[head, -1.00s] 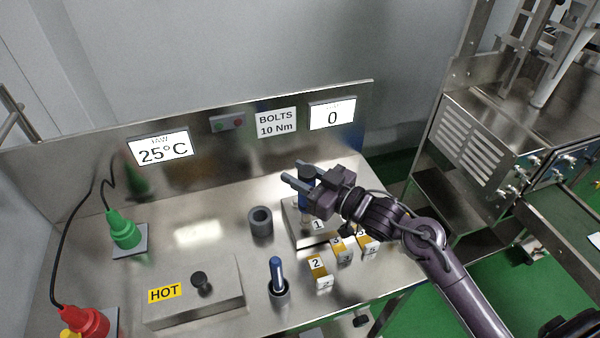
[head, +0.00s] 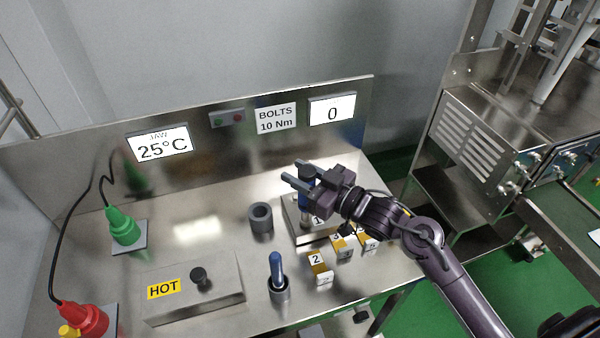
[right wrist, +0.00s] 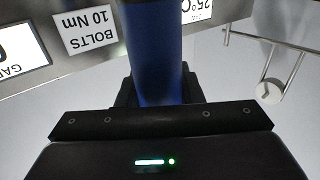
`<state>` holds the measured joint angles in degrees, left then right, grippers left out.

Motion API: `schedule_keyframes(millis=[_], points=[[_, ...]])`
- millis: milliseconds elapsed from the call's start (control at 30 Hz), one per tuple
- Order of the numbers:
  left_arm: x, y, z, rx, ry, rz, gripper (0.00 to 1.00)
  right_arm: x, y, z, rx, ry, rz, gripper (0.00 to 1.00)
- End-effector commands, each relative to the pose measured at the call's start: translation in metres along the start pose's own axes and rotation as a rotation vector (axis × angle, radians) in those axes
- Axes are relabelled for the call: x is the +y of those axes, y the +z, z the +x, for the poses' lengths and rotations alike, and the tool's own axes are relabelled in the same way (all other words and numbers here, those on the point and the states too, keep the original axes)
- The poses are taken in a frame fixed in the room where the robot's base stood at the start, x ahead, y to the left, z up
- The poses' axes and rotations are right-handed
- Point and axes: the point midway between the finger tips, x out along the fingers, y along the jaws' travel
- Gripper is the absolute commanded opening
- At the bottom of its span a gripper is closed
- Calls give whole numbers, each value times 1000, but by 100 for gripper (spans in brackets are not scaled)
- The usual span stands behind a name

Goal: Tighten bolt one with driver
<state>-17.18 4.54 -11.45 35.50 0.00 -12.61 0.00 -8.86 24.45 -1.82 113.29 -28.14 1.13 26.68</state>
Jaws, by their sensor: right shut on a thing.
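My right gripper (head: 306,180) is shut on a blue-handled driver (head: 304,196), held upright over the metal plate (head: 292,222) by the label "1". The blue handle (right wrist: 155,50) fills the middle of the right wrist view, between the dark jaws. The driver's lower end and the bolt under it are mostly hidden by the gripper, so I cannot tell if they touch. The gauge screen (head: 332,112) reads 0, and the sign (head: 276,119) beside it reads "BOLTS 10 Nm". My left gripper is not in view.
A second blue-handled tool (head: 277,268) stands in a holder. Yellow-and-white numbered blocks (head: 319,269) sit in front. A box marked HOT (head: 192,290) and green (head: 122,228) and red (head: 86,320) plugs are at left.

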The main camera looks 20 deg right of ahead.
Motion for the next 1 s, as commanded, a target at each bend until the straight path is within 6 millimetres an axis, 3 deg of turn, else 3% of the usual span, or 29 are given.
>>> schedule_keyframes(millis=[1000], points=[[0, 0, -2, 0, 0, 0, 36, -2, 10, 0, -11, -3, 6, 6]])
